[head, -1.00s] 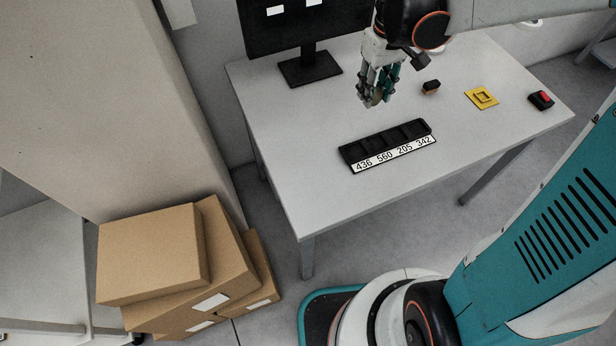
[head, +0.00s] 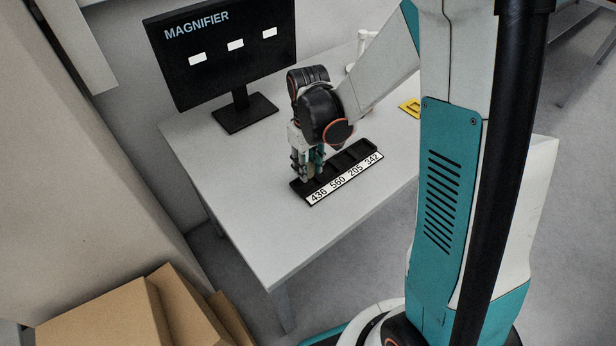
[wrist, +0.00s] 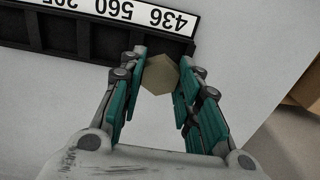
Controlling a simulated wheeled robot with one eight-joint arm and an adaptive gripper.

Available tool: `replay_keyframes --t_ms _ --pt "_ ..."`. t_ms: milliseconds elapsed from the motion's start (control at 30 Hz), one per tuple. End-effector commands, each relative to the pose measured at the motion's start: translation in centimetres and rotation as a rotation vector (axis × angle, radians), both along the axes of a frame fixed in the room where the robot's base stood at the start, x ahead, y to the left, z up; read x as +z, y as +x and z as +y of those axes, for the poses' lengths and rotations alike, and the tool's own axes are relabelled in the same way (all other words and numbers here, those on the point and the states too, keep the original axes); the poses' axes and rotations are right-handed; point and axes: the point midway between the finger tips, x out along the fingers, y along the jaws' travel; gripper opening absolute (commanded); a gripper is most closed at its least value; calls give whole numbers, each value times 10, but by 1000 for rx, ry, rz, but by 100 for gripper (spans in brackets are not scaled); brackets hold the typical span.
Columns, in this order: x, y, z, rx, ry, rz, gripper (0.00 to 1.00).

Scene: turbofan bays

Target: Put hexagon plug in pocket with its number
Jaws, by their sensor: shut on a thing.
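My gripper (head: 307,174) is shut on the hexagon plug (wrist: 160,75), a pale tan six-sided piece between the teal fingers in the wrist view. No number is legible on the plug. The black pocket strip (head: 331,168) lies on the table, with a white label reading 436, 560, 205, 342. In the wrist view the strip (wrist: 78,42) is upside down across the top. The plug appears at the strip's unlabelled long side, near the 436 end. The pockets in clear view look empty; the 436 pocket is partly hidden. I cannot tell the plug's height above the strip.
A monitor (head: 222,50) reading MAGNIFIER with three blank white patches stands at the table's back left. A yellow square piece (head: 410,106) is partly hidden by my arm. The white table (head: 255,225) is clear in front of the strip. Cardboard boxes (head: 100,318) stand on the floor at left.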

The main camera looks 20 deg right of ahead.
Motion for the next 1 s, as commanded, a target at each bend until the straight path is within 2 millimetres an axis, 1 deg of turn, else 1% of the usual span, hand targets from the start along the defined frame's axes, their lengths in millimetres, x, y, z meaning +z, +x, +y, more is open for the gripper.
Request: replay_keyframes --t_ms 200,300,567,700,733,800,1000 --pt "-30 0 0 0 0 0 1" --pt "-41 0 0 0 0 0 1" --pt "-41 0 0 0 0 0 1" --pt "-45 0 0 0 0 0 1" --pt "-44 0 0 0 0 0 35" --pt "-44 0 0 0 0 0 51" --pt "-44 0 0 0 0 0 51"
